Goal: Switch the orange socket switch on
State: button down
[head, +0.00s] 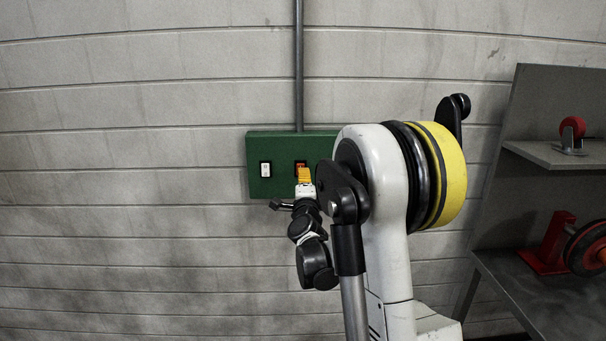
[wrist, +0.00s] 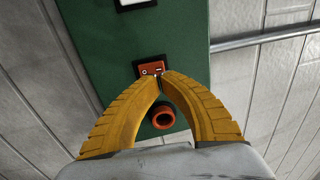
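The orange socket switch (head: 300,164) is a small rocker in a dark frame on the right half of a green box (head: 258,143) on the wall. In the wrist view the orange switch (wrist: 151,67) shows light marks on its face; which side is pressed in I cannot tell. My gripper (head: 303,171) has yellow ribbed fingers. In the wrist view my gripper (wrist: 161,77) has its fingertips together, with nothing between them. The tips overlap the lower edge of the switch; whether they touch it I cannot tell.
A white switch (head: 265,169) sits left of the orange one on the box. An orange ring (wrist: 163,117) shows between my fingers in the wrist view. A grey conduit (head: 299,70) runs up from the box. A grey shelf unit (head: 540,95) stands at the right.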

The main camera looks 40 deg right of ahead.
aim_at(303, 165)
jog(key=x, duration=0.3)
jog(key=shift+b, duration=0.3)
jog(key=shift+w+d+r, duration=0.35)
jog(key=shift+w+r, duration=0.1)
jog(key=shift+w, duration=0.05)
jog(key=shift+s, duration=0.1)
jog(key=shift+s+a, duration=0.1)
jog(key=shift+s+a, duration=0.25)
jog(key=shift+s, duration=0.05)
jog(key=s+a+r+p, duration=0.1)
jog(key=s+a+p, duration=0.2)
jog(key=s+a, duration=0.4)
jog(key=s, duration=0.3)
jog(key=shift+s+r, duration=0.35)
jog(key=shift+r, duration=0.05)
